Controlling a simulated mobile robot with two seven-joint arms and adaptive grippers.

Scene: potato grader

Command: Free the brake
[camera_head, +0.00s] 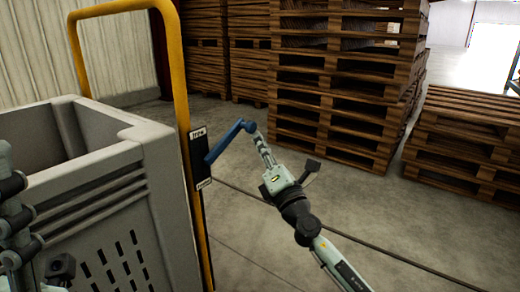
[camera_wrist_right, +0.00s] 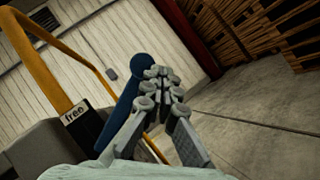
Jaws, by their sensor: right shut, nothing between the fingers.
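The brake lever (camera_head: 225,143) is a blue bar with a round knob at its upper right end. It slants up from a black plate (camera_head: 198,160) on the yellow frame; it also shows in the right wrist view (camera_wrist_right: 127,98). A white "free" label (camera_wrist_right: 75,112) sits at the plate's top, above the lever's lower end. My right gripper (camera_head: 257,137) is shut and empty, its fingertips (camera_wrist_right: 158,72) right beside the knob. I cannot tell whether they touch it. Part of my left arm and gripper (camera_head: 15,215) shows at the left edge, its fingertips unclear.
A grey slotted crate (camera_head: 125,235) stands at left, beside the yellow tubular frame (camera_head: 178,80). Tall stacks of wooden pallets (camera_head: 340,95) stand behind, with a lower stack (camera_head: 465,145) at right. The concrete floor (camera_head: 235,230) between is mostly clear.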

